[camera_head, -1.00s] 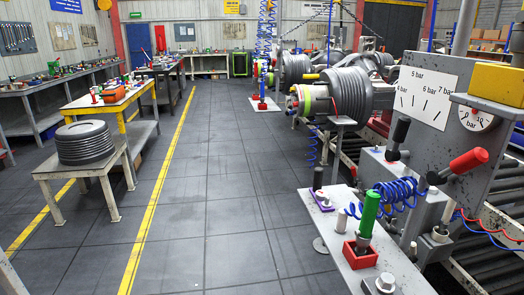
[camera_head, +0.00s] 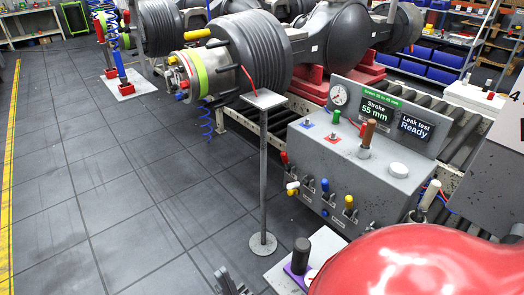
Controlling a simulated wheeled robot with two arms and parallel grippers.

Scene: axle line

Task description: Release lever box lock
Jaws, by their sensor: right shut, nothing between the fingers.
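A grey box (camera_head: 335,158) stands right of centre. A lever with a brown handle (camera_head: 368,133) rises from its top beside a white round knob (camera_head: 398,169). Small coloured levers and knobs line its front. I cannot tell which part is the lock. My right gripper (camera_head: 232,284) shows only as dark finger parts at the bottom edge, shut and empty, well apart from the box. My left gripper is not in view.
A thin post with a square plate (camera_head: 264,99) stands left of the box. A bench corner carries a black knob (camera_head: 301,255) on a purple base. A large red rounded shape, perhaps mine, covers the lower right. Axles (camera_head: 255,60) lie behind.

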